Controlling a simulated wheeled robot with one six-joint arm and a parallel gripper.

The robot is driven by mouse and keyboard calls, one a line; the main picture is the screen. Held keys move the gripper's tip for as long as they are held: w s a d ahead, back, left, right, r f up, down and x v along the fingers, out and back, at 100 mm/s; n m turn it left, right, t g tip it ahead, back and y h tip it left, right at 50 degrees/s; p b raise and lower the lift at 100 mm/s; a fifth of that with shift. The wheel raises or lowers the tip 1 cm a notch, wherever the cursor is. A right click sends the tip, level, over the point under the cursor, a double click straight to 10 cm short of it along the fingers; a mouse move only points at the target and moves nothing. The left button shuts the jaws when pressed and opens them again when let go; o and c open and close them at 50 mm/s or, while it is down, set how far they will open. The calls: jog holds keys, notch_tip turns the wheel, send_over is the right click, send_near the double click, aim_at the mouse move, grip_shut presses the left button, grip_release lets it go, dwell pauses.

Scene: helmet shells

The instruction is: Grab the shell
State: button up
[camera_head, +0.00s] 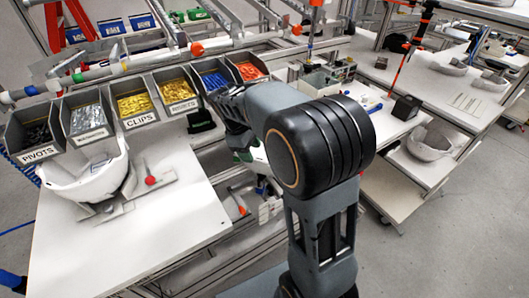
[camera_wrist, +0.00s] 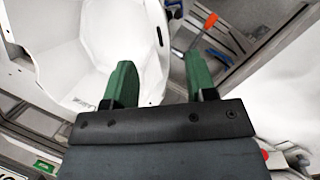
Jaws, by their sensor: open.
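A white helmet shell (camera_wrist: 90,48) fills the upper left of the wrist view. My gripper (camera_wrist: 160,75) has its two green fingers spread with a gap between them. The left finger overlaps the shell, and the right finger lies past its right edge in the picture. I cannot tell whether either finger touches it. In the head view, one white shell (camera_head: 84,182) sits on a stand on the left table, below the bins. I cannot tell which one the wrist view shows. My arm mostly hides my gripper in the head view.
A row of labelled bins (camera_head: 138,121) lines the back of the left table (camera_head: 155,235). That table's front is clear. More shells stand on the right bench (camera_head: 460,97). An orange-ended tool (camera_wrist: 210,20) lies near the shell in the wrist view.

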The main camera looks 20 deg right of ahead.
jog(key=shift+p+x, duration=0.35)
jog(key=shift+x, duration=2.5)
jog(key=shift+s, duration=0.15)
grip_shut()
jog(key=shift+r, duration=0.1)
